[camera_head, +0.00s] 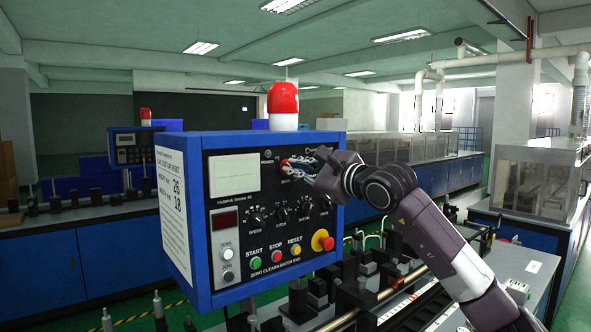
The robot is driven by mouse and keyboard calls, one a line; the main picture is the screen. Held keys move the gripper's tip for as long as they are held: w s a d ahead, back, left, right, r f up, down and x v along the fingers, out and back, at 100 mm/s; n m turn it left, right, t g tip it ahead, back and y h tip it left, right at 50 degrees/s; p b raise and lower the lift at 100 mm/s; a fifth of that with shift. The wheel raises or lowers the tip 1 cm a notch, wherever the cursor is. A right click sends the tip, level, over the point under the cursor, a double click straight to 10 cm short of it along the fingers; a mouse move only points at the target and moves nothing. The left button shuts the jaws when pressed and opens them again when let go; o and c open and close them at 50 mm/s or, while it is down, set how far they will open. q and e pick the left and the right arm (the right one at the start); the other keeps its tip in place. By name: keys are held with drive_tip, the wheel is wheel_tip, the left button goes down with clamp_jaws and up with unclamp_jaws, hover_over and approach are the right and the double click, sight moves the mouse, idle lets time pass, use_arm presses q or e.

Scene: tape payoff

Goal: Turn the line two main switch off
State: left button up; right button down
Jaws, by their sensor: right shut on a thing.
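A blue control box (172,150) with a black front panel stands in the middle of the view. A red switch part (285,170) shows at the panel's upper right, and I take it for the main switch. My right gripper (292,164) reaches in from the right and is shut on this switch. The fingers hide much of it, so its exact position cannot be read. My left gripper is not in view.
Below are several black knobs (257,216), start, stop and reset buttons (275,256) and a red emergency button on yellow (323,240). A red beacon (283,100) tops the box. Machine parts (365,270) stand below right. Blue benches (90,255) lie behind.

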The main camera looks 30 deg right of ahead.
idle(0.3)
drive_tip(key=c, duration=2)
unclamp_jaws()
drive_tip(key=shift+c, duration=0.2)
drive_tip(key=s, duration=1.2)
drive_tip(key=shift+d, duration=0.45)
